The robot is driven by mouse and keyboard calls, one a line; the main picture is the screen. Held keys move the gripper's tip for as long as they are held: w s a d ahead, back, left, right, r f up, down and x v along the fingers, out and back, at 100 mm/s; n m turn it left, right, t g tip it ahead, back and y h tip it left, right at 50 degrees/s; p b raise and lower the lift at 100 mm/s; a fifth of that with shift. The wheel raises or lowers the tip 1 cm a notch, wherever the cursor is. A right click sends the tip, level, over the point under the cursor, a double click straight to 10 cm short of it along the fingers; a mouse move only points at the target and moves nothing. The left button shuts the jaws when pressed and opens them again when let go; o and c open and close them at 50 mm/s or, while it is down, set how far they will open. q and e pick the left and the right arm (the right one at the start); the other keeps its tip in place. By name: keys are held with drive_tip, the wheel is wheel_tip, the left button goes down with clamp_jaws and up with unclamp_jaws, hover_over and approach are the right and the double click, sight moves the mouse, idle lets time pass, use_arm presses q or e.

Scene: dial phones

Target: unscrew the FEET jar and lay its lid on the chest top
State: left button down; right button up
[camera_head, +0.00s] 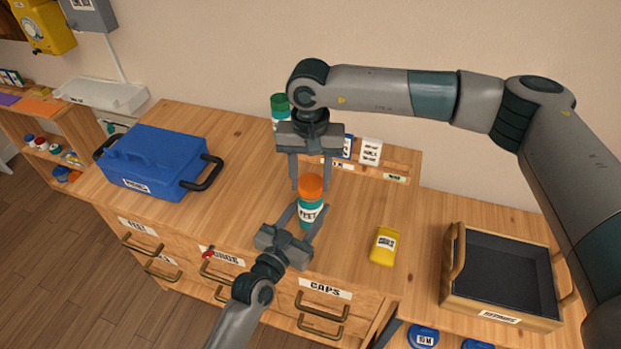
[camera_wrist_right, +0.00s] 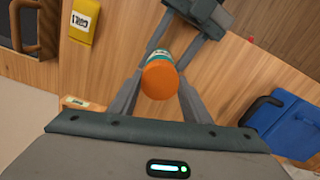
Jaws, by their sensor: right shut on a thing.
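The FEET jar (camera_head: 309,212) has a teal body, a white label and an orange lid (camera_head: 311,186). It stands upright on the wooden chest top (camera_head: 234,174) near the front edge. My left gripper (camera_head: 304,219) comes in from the front, with its fingers around the jar's body. My right gripper (camera_head: 311,184) points down from above, shut on the orange lid. In the right wrist view the lid (camera_wrist_right: 159,80) sits between the right fingers, with part of the teal body behind it. No gap shows between lid and body.
A blue case (camera_head: 155,160) stands at the left of the chest top, a yellow packet (camera_head: 384,246) at the right. A green-capped jar (camera_head: 280,105) and small cards (camera_head: 370,151) are at the back. A dark tray (camera_head: 452,290) stands farther right. Chest top between case and jar is clear.

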sight(310, 182)
drive_tip(key=shift+r, duration=0.25)
drive_tip(key=shift+r, duration=0.7)
drive_tip(key=shift+r, duration=0.15)
drive_tip(key=shift+r, duration=1.9)
use_arm(q)
drive_tip(key=c, duration=0.8)
unclamp_jaws()
drive_tip(key=shift+c, duration=0.2)
drive_tip(key=b+v, duration=0.2)
drive_tip(key=v, duration=1)
drive_tip(key=shift+a, duration=0.1)
use_arm(e)
wheel_tip(310, 182, down, 2)
drive_tip(key=shift+f, duration=0.1)
